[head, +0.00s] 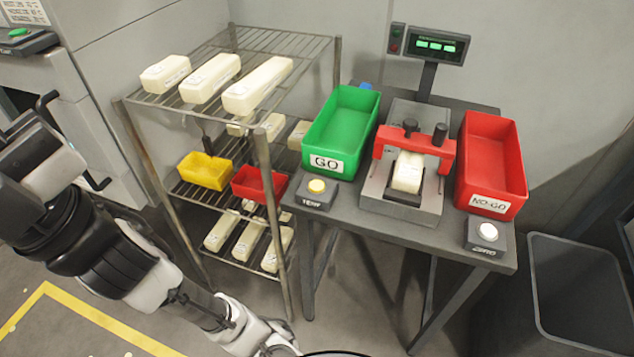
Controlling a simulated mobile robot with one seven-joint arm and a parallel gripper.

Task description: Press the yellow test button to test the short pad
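The yellow test button (317,186) sits on a small dark box marked TEST, at the table's front left corner. A short cream pad (408,172) lies in the grey test fixture (402,205) under its red bridge (414,147). The display (436,46) above the fixture shows green segments; I cannot read them. My gripper (76,142) is at the far left, well away from the button and the table. Its two black fingers look spread apart with nothing between them. Part of the hand is cut off by the picture's left edge.
A green GO bin (325,163) and a red NO-GO bin (490,205) flank the fixture. A white button (488,231) is at the front right. A wire rack (327,48) with several cream pads and small bins stands left of the table. A grey bin (575,341) stands right.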

